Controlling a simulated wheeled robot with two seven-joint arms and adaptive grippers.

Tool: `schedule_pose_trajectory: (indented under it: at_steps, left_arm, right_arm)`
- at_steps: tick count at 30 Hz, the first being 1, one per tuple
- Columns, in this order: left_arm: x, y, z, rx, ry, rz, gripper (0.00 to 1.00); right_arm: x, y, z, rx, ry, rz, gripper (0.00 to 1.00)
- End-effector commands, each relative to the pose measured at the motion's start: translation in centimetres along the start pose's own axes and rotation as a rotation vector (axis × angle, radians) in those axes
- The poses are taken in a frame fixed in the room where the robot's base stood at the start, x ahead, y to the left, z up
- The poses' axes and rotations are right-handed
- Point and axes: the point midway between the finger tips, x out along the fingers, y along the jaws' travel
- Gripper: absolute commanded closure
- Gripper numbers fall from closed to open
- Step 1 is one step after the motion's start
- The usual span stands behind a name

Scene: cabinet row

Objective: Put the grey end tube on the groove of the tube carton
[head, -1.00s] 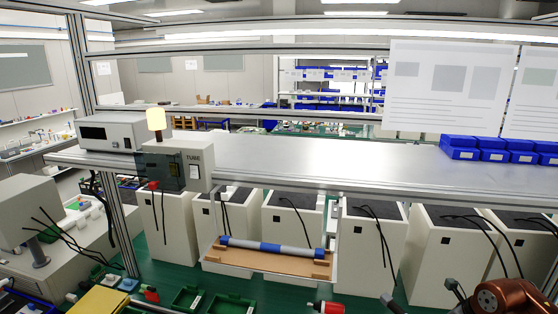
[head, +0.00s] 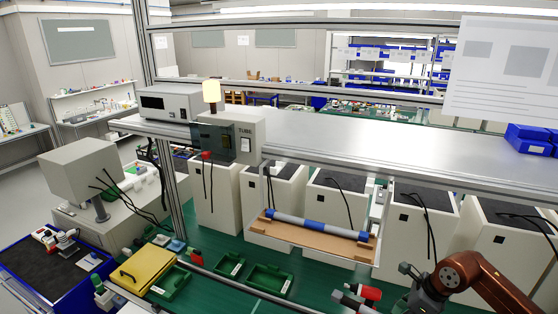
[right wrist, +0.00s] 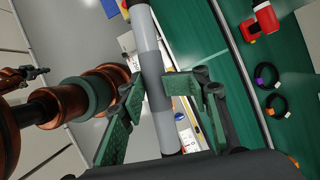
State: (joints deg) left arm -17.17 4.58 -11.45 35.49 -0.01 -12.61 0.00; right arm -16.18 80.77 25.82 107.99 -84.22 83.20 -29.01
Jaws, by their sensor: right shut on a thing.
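The tube carton (head: 300,240), an open brown cardboard tray with a white outer wall, sits below the shelf edge. A grey tube with blue bands (head: 318,226) lies along it. In the right wrist view, a light grey tube with a darker grey middle (right wrist: 153,75) runs between the green fingers of my right gripper (right wrist: 151,90), which is shut on it. The tube's lower end is hidden by the gripper body. In the head view my copper-coloured right arm comes in at the lower right; its grasp is not clear there. My left gripper is not in view.
A red-capped item (head: 370,292) is on the green surface near my right arm. Green trays (head: 268,279) and a yellow box (head: 148,268) stand to the left. White bins (head: 425,225) line the back under the metal shelf (head: 350,145).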

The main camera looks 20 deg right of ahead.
Motion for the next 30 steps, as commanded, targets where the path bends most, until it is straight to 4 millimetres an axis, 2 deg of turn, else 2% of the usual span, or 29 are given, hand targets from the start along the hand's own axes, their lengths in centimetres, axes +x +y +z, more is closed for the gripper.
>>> schedule_pose_trajectory:
  at_steps: [1, 11, 20, 26, 30]
  left_arm:
    - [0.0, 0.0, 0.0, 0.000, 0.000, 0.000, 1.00]
    - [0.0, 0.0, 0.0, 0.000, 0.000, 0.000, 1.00]
    - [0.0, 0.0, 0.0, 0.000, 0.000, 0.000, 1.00]
    - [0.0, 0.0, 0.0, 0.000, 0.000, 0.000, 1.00]
    - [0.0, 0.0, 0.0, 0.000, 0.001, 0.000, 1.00]
  right_arm:
    - [0.2, 0.4, 1.3, -0.038, -0.006, 0.011, 0.97]
    - [2.3, 4.0, 7.3, -0.272, -0.006, 0.106, 0.97]
    - [4.3, 9.2, 13.6, -0.559, -0.006, 0.220, 0.97]
    - [5.9, 15.1, 18.6, -0.842, -0.005, 0.334, 0.97]
    - [7.3, 21.0, 22.0, -1.118, -0.002, 0.444, 0.97]
